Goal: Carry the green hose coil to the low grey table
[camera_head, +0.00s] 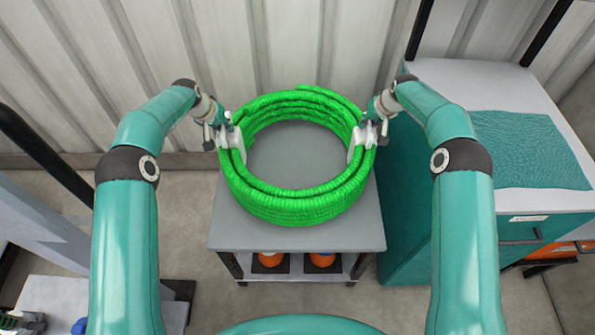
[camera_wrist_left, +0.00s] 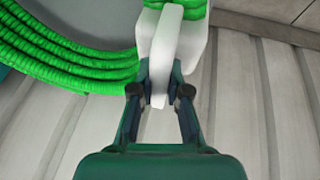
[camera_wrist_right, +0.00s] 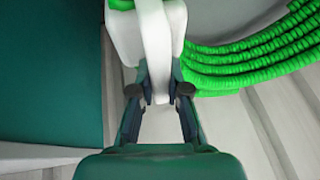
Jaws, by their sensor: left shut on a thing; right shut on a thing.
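The green hose coil (camera_head: 297,205) is a ring of several ribbed loops with a white clip or handle on each side. In the head view it is over the low grey table (camera_head: 300,155); I cannot tell whether it rests on the top or hangs just above it. My left gripper (camera_head: 222,135) is shut on the white left handle, which also shows in the left wrist view (camera_wrist_left: 160,45). My right gripper (camera_head: 368,132) is shut on the white right handle, clear in the right wrist view (camera_wrist_right: 150,45). The coil looks about level.
A teal cabinet (camera_head: 405,215) with a white top and a teal mat (camera_head: 530,148) stands close on the right. Orange items (camera_head: 271,259) sit on the table's lower shelf. A corrugated wall (camera_head: 300,45) is behind. A light bench (camera_head: 60,290) is at lower left.

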